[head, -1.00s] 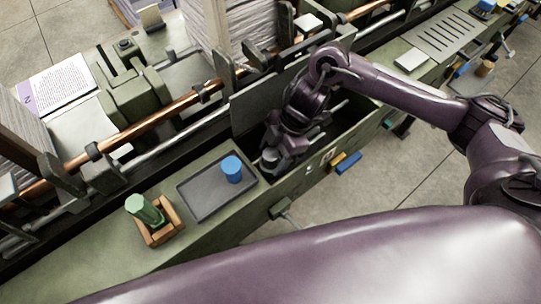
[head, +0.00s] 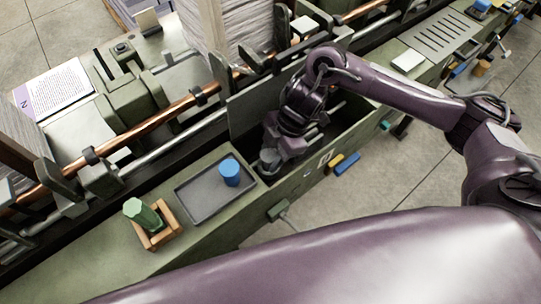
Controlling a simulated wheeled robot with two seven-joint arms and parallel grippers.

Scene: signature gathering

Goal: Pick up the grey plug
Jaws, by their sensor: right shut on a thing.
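My right gripper (head: 272,160) reaches down into the open trough of the green machine, just right of the dark tray. It is shut on a grey plug (head: 269,157), of which only a small rounded part shows at the fingertips. The rest of the plug is hidden by the gripper and the trough wall. My left gripper is not in view.
A blue cylinder (head: 230,172) stands on the dark tray (head: 200,208). A green cylinder (head: 140,214) leans in a wooden box (head: 156,240) to the left. A copper rod (head: 150,116) and paper stacks (head: 243,30) stand behind the trough. A blue block (head: 347,165) sticks out in front.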

